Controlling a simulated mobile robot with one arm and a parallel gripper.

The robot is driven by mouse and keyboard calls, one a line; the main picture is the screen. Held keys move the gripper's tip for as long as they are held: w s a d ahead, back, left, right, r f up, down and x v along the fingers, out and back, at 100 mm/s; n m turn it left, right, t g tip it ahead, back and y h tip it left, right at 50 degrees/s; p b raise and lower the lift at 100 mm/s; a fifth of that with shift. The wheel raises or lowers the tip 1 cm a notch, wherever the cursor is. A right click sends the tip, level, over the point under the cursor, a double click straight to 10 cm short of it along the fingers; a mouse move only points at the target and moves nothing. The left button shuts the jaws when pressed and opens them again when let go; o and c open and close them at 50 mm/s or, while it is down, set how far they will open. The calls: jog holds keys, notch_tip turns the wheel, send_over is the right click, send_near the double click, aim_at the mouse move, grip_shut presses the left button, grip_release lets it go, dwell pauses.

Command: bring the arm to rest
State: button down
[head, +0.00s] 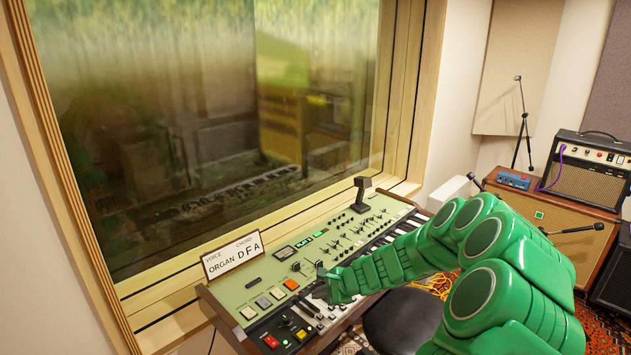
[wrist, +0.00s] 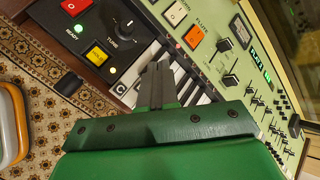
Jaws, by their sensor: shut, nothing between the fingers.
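My green arm (head: 400,262) reaches in from the right in the head view and bends over the keyboard. My gripper (head: 322,278) is over the near-left part of the organ (head: 325,232), close to its keys and buttons. In the wrist view my gripper (wrist: 158,72) is shut, with its dark fingers together and nothing between them. The fingertips are in front of the black and white keys (wrist: 190,85). I cannot tell whether they touch the keys.
A sign (head: 232,256) reading "VOICE CHORD ORGAN DFA" stands on the organ's left. A window (head: 220,120) is behind it. A dark stool (head: 402,318) is below my arm. Amplifiers (head: 590,168) and a microphone stand (head: 523,125) are at the right. Patterned carpet (wrist: 60,120) covers the floor.

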jog(key=s+a+r+n+g, duration=0.2)
jog(key=s+r+n, duration=0.3)
jog(key=s+r, duration=0.45)
jog(key=s+a+r+n+g, duration=0.25)
jog(key=s+r+n, duration=0.25)
jog(key=s+r, duration=0.4)
jog(key=s+d+r+n+h, duration=0.1)
jog(key=s+d+h, duration=0.1)
jog(key=s+d, duration=0.4)
jog(key=s+d+r+n+g+h, duration=0.1)
jog(key=s+d, duration=0.5)
jog(key=s, duration=0.8)
jog(key=s+d+r+n+g+h, duration=0.1)
jog(key=s+d+n+h, duration=0.2)
jog(key=s, duration=0.7)
jog(key=d+h, duration=0.2)
jog(key=d, duration=0.1)
